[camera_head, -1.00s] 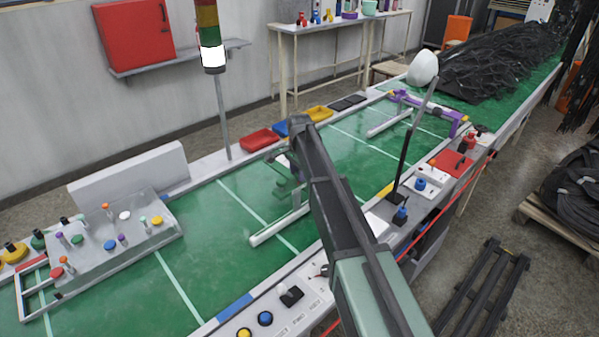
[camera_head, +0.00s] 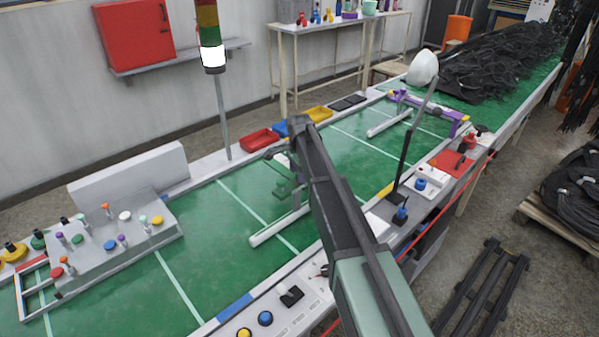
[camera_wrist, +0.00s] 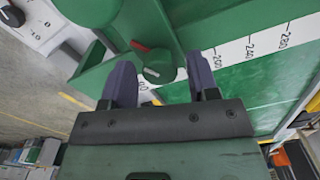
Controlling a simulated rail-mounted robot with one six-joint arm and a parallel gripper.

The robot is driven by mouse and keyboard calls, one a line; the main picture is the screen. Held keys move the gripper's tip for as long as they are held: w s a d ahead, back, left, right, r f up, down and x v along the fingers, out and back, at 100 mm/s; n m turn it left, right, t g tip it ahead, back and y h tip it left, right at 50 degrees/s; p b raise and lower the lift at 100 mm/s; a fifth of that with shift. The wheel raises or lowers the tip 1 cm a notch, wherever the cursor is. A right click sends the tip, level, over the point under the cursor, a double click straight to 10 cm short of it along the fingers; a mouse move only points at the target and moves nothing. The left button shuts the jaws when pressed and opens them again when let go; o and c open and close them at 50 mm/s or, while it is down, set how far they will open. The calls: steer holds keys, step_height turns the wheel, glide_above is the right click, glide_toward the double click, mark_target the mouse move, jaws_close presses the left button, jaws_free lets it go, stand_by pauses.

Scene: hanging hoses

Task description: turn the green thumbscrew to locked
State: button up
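The green thumbscrew (camera_wrist: 160,68) shows in the wrist view, just beyond and between my two fingertips. It is a round dark-green knob with a red pointer (camera_wrist: 140,46) at its upper left. It sits by a green fixture (camera_wrist: 126,28) next to a white scale strip with printed numbers. My gripper (camera_wrist: 161,75) is open, its dark fingers spread to either side of the knob with visible gaps. In the head view a green fixture (camera_head: 287,190) stands on the bench by a white rail; my arm partly covers this area, and the thumbscrew cannot be made out there.
A white panel with a black knob (camera_wrist: 12,16) is at the wrist view's upper left. On the head view's bench are a knob board (camera_head: 125,235) at left, a lamp on a post (camera_head: 423,68) at right and coloured trays (camera_head: 260,139) behind. Green bench surface left of my arm is clear.

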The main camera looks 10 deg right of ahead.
step_height(320, 180, up, 11)
steer(key=p, duration=1)
steer(key=shift+p, duration=0.4)
steer(key=shift+f, duration=0.1)
steer(key=s+n, duration=0.5)
steer(key=s, duration=0.6)
steer(key=s+n, duration=0.5)
steer(key=s, duration=0.6)
steer(key=s+n, duration=0.4)
steer(key=s, duration=0.8)
steer(key=shift+d+f+n, duration=0.2)
steer(key=shift+f+n, duration=0.05)
steer(key=shift+n, duration=0.15)
